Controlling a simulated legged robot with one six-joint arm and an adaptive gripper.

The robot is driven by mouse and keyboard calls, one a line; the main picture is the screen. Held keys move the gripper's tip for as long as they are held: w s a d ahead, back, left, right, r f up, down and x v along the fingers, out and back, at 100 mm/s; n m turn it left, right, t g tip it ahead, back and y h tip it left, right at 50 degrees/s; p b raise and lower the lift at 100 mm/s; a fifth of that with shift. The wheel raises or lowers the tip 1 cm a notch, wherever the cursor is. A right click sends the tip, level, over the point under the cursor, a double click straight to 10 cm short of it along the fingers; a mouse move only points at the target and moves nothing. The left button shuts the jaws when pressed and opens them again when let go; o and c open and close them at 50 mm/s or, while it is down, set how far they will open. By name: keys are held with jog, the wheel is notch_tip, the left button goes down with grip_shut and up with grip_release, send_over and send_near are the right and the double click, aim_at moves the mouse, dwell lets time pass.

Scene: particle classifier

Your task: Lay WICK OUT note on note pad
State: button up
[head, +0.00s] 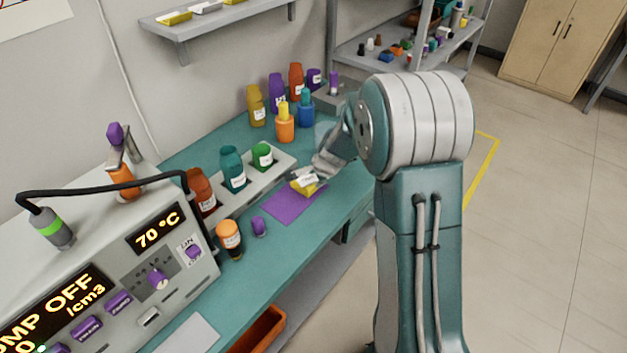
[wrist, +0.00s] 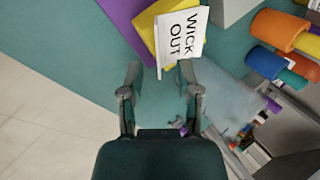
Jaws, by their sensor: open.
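The WICK OUT note (wrist: 180,38) is a white card with black lettering on a yellow piece (wrist: 148,28). In the head view the note (head: 305,179) and its yellow part sit at the right end of a flat purple pad (head: 285,208), overlapping it. The purple pad also shows at the top of the wrist view (wrist: 122,18). My gripper (wrist: 160,75) is open, its two fingers apart with the note's near edge just beyond and close to the tips. In the head view my gripper (head: 325,166) is beside the note, partly blurred; contact cannot be told.
A grey rack (head: 245,190) with teal and green bottles stands behind the pad. An orange-and-black jar (head: 229,240) and a small purple piece (head: 259,226) are left of it. Several coloured bottles stand at the back. The bench's front edge (head: 300,255) is near.

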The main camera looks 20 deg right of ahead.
jog(key=s+a+r+n, duration=0.2)
jog(key=s+r+n, duration=0.5)
jog(key=s+r, duration=1.1)
jog(key=s+r+n+h, duration=0.1)
jog(key=s+r+n, duration=0.2)
jog(key=s+n, duration=0.5)
jog(key=s, duration=0.6)
jog(key=shift+s+a+r, duration=0.2)
jog(key=shift+s+r, duration=0.05)
jog(key=shift+s, duration=0.15)
jog(key=shift+a, duration=0.2)
